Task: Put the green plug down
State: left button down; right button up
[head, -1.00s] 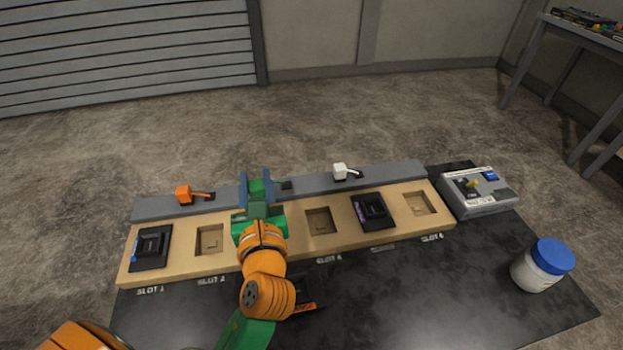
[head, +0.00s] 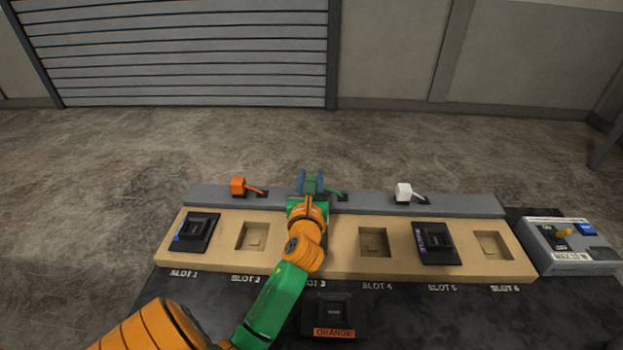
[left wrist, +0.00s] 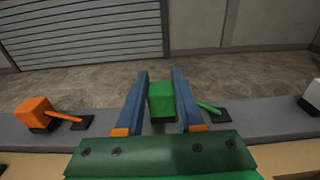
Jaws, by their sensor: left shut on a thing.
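The green plug (left wrist: 161,100) is a small green block between the two blue fingers of my left gripper (left wrist: 160,105) in the left wrist view. In the head view, the left gripper (head: 310,184) is over the grey rail (head: 365,200), between the orange plug (head: 238,186) and the white plug (head: 403,192). The gripper is shut on the green plug. A short green lead (left wrist: 208,107) runs right from it to a dark pad. I cannot tell whether the plug touches the rail. My right gripper is not in view.
The wooden slot board (head: 340,262) lies in front of the rail, with black modules in slots 1 and 5. My arm hides slot 3. A black module labelled orange (head: 333,315) lies in front. A grey switch box (head: 570,245) stands at the right.

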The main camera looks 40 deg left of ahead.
pick_arm(q)
jog(key=shift+f, duration=0.5)
jog(key=shift+r, duration=0.1)
jog(key=c, duration=0.5)
grip_release()
jog(key=shift+r, duration=0.1)
jog(key=v, duration=1.1)
jog(key=shift+s+d, duration=0.15)
jog(key=shift+d, duration=0.05)
jog(key=shift+s+d, duration=0.2)
jog(key=shift+s, duration=0.1)
